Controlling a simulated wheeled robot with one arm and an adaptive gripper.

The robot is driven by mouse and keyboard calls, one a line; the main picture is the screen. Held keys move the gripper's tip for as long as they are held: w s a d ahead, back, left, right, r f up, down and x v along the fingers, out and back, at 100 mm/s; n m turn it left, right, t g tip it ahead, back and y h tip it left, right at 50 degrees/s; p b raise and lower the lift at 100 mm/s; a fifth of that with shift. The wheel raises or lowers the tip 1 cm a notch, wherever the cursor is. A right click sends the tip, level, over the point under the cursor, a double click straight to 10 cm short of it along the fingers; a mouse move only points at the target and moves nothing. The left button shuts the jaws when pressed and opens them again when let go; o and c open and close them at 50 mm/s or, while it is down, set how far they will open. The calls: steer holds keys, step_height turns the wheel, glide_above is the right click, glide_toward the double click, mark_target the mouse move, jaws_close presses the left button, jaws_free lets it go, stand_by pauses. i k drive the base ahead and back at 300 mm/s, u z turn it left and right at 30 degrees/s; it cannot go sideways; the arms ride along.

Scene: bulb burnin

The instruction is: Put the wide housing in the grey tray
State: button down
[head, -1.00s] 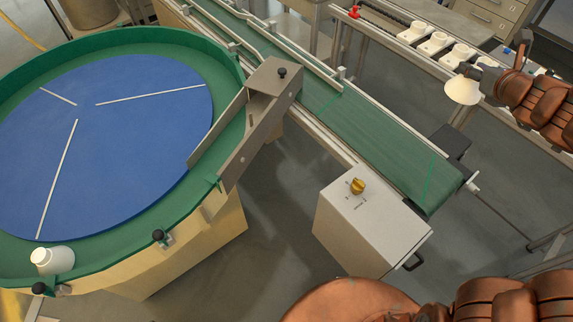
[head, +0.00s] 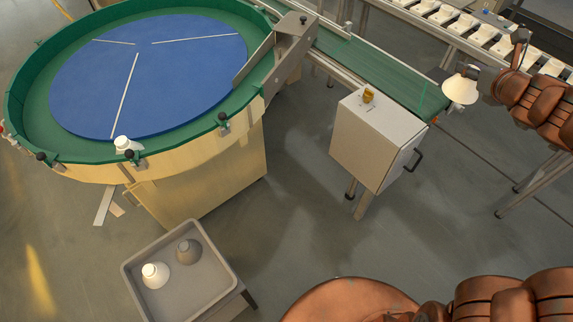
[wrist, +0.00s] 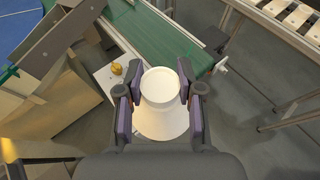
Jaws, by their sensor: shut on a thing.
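My gripper (wrist: 159,99) is shut on a white, cone-shaped housing (wrist: 162,122), with one finger on each side of its narrower collar. In the head view the same housing (head: 461,88) hangs at the right, in the air beside the end of the green conveyor, its wide end down. The grey tray (head: 137,290) stands at the lower left of the head view, well away from my gripper. Inside it are a white housing (head: 155,275) and a grey housing (head: 188,252), apart from each other, with bare tray floor to their right.
A round table with a blue disc (head: 150,75) and green rim is at the upper left, with a small white piece (head: 125,144) at its near edge. A green conveyor (head: 375,75) and a white control box (head: 375,140) stand mid-scene. Floor between box and tray is clear.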

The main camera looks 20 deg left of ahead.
mark_target(208, 283)
steer(key=k, duration=1.45)
steer(key=u, duration=2.05)
steer(key=i, duration=0.5)
steer(key=z, duration=0.05)
